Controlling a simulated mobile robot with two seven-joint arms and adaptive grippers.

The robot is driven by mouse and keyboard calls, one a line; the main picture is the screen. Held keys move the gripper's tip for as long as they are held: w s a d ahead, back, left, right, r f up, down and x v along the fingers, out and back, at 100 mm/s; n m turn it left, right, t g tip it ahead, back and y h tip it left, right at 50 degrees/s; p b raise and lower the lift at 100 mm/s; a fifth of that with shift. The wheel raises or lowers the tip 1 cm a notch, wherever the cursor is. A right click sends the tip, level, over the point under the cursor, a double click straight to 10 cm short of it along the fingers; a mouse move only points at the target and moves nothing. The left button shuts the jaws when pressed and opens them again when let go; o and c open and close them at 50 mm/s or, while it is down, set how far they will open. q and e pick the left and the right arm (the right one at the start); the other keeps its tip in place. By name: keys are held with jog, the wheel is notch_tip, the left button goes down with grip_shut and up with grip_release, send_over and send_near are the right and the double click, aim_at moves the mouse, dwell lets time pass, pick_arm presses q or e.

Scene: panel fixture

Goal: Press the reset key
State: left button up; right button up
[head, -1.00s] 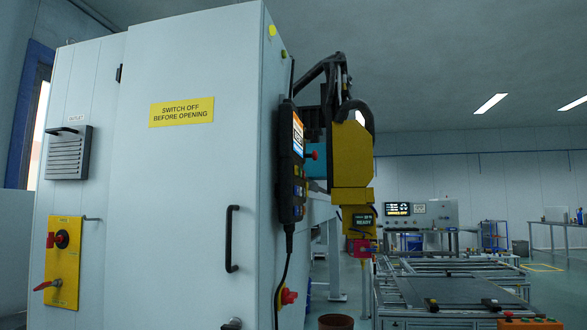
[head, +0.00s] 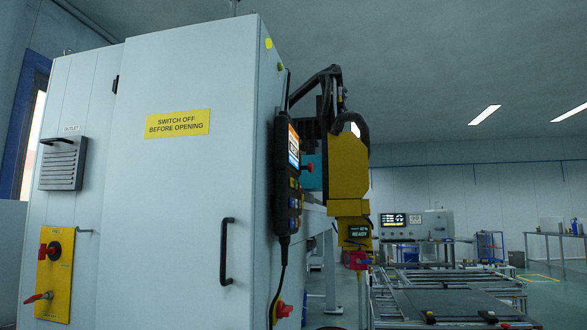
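A dark handheld control panel (head: 287,175) hangs on the right side of the big grey cabinet, seen almost edge-on. It has a lit screen (head: 294,146), a red knob (head: 307,167) on its right edge and several small coloured keys below the screen. The key labels are too small to read, so I cannot tell which one is the reset key. A black cable runs down from the panel. Neither of my grippers is in the head view.
The cabinet (head: 178,230) fills the left, with a black door handle (head: 226,251) and a yellow switch plate (head: 56,285). A yellow machine head (head: 348,168) stands right of the panel. A frame table (head: 450,305) lies at the lower right. A far console (head: 415,225) stands behind.

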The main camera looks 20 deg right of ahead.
grip_shut()
dwell(1.2)
